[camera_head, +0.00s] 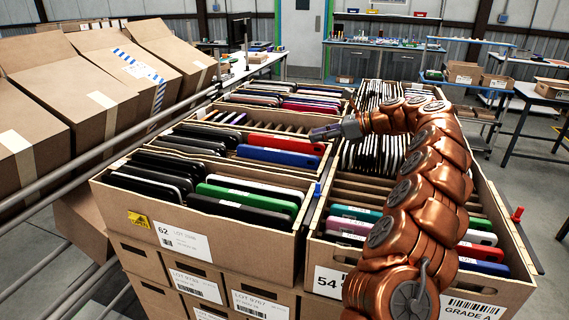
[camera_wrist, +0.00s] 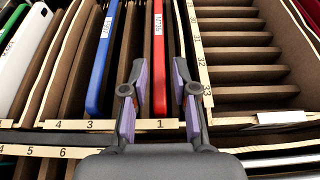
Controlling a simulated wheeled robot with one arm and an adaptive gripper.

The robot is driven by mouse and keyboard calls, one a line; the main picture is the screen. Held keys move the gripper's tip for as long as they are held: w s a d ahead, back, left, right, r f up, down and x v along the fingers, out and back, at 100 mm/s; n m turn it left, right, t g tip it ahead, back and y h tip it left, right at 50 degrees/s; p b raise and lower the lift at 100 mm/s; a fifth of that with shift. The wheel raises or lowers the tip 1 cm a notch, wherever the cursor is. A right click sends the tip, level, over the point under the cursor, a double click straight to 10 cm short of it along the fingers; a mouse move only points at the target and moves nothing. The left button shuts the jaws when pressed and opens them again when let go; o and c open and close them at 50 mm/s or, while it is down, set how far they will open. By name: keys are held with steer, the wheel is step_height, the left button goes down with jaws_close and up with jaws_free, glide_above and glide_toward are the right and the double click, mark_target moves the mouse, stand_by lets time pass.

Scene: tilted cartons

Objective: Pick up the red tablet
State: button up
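The red tablet (camera_head: 285,142) stands on edge in a slot of the divided carton in the middle of the head view, just behind a blue tablet (camera_head: 278,157). In the wrist view the red tablet (camera_wrist: 158,45) runs upright in the picture between my two fingers, in the slot marked 1. The blue tablet (camera_wrist: 103,60) is to its left. My gripper (camera_wrist: 159,75) is open and empty, with a finger on each side of the red tablet's line. I cannot tell how far above it they are. In the head view my gripper (camera_head: 318,134) is at the red tablet's right end.
Wooden slot dividers (camera_wrist: 238,60) are close to the right finger. A white tablet (camera_wrist: 22,55) stands at the far left. Front cartons hold black, green (camera_head: 253,190) and other tablets. Closed cardboard boxes (camera_head: 75,85) lean along a rail at the left.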

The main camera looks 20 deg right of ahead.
mark_target(295, 140)
steer(key=shift+p+x, duration=0.8)
steer(key=shift+x, duration=2.2)
steer(key=shift+c, duration=0.3)
jaws_close()
steer(key=shift+r, duration=0.1)
